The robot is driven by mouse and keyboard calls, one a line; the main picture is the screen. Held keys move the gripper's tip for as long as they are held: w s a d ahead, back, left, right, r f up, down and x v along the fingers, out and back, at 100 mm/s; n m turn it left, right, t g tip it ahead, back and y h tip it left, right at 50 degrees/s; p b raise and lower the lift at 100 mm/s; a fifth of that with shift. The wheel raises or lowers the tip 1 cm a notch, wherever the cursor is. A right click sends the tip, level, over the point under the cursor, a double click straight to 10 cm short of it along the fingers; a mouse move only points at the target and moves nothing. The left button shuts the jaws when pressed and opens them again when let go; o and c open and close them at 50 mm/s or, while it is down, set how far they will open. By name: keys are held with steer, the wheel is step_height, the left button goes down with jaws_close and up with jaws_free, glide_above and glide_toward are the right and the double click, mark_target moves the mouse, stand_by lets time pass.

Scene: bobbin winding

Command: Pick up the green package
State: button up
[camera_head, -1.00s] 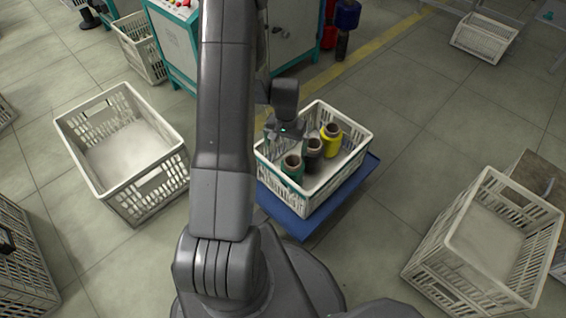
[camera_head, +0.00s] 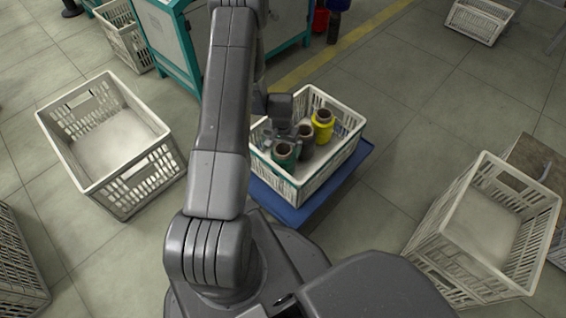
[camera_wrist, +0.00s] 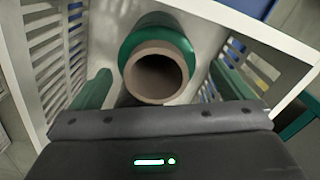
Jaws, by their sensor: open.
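The green package (camera_head: 285,161) is a green bobbin with a brown hollow core, standing in a white crate (camera_head: 330,172). In the wrist view the green package (camera_wrist: 158,38) shows its open core end toward the camera. My gripper (camera_head: 284,139) is over the crate, right at the green package. In the wrist view my gripper (camera_wrist: 161,75) has a green finger on either side of the package, spread apart with gaps. The fingers look empty. The lower part of the package is hidden.
A dark bobbin (camera_head: 306,146) and a yellow bobbin (camera_head: 321,130) stand behind the green one in the same crate. The crate rests on a blue platform (camera_head: 295,213). Empty white crates stand left (camera_head: 165,182) and right (camera_head: 440,228). A teal-edged machine (camera_head: 165,40) is behind.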

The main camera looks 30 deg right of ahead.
steer(key=f+b, duration=0.1)
steer(key=f, duration=0.1)
steer(key=f+b, duration=0.1)
steer(key=f, duration=0.2)
steer(key=shift+s+d, duration=0.1)
steer(key=shift+d, duration=0.1)
steer(key=c, duration=1)
steer(key=shift+r, duration=0.1)
